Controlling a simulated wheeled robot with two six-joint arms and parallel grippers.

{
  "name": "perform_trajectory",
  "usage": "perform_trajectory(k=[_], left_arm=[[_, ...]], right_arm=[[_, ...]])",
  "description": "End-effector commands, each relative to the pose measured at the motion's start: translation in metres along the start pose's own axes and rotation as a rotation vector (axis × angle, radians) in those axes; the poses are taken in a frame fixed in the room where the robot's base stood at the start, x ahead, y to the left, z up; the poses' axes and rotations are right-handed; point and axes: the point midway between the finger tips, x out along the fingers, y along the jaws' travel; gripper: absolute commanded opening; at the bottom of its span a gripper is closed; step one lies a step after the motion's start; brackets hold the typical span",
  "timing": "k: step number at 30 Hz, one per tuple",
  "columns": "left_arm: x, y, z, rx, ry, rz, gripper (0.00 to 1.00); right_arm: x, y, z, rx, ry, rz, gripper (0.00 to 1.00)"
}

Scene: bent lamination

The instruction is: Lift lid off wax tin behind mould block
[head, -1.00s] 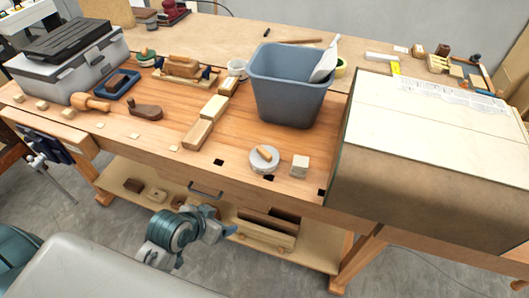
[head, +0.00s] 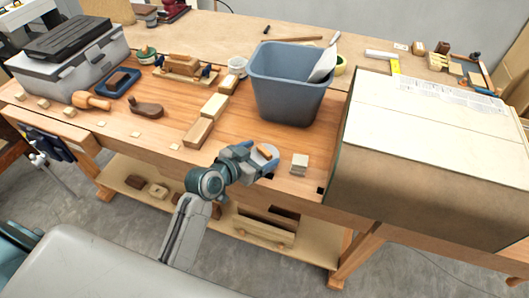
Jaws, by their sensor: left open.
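A small pale block (head: 300,163) stands just right of the tin. Long wooden blocks (head: 198,133) lie to the left; I cannot tell which is the mould block. My right gripper is not in view.
A blue-grey bin (head: 288,88) stands behind the tin. A large box (head: 430,150) fills the right side. A wooden mallet (head: 90,101), a blue tray (head: 118,84) and a grey case (head: 70,66) are on the left.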

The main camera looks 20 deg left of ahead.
Motion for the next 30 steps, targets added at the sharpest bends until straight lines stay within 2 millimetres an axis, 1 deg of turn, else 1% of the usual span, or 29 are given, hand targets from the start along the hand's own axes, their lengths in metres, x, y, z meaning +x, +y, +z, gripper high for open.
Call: perform_trajectory(k=[1, 4, 9, 12, 18, 19, 21, 23, 24, 27, 30], left_arm=[[0.005, -0.001, -0.004, -0.002, 0.000, 0.001, 0.80], [0.019, -0.001, -0.005, -0.003, 0.000, 0.001, 0.80], [0.041, -0.002, -0.003, -0.003, 0.000, 0.000, 0.80], [0.046, -0.002, -0.001, 0.000, -0.001, 0.000, 0.80], [0.047, -0.002, 0.000, 0.000, 0.000, 0.000, 0.80], [0.047, -0.002, 0.000, 0.000, 0.000, 0.000, 0.78], [0.047, -0.002, 0.000, 0.000, 0.000, 0.000, 0.65], [0.047, -0.002, 0.000, 0.000, -0.001, 0.000, 0.53], [0.047, -0.002, 0.000, 0.000, -0.001, 0.000, 0.45], [0.047, -0.002, 0.001, 0.000, -0.003, 0.000, 0.29], [0.047, -0.002, 0.002, -0.001, -0.005, 0.001, 0.28]], right_arm=[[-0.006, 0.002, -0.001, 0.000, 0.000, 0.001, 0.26], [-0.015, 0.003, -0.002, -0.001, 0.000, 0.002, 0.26], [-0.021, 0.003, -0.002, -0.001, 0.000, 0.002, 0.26], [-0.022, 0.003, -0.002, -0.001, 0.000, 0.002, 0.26], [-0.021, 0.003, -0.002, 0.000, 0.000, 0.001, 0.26], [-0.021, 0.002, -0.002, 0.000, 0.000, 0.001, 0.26], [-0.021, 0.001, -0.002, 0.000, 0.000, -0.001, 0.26], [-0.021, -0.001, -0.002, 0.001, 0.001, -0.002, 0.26], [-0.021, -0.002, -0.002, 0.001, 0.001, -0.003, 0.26], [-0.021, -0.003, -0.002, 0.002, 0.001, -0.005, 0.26], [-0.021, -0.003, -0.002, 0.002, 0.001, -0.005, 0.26]])
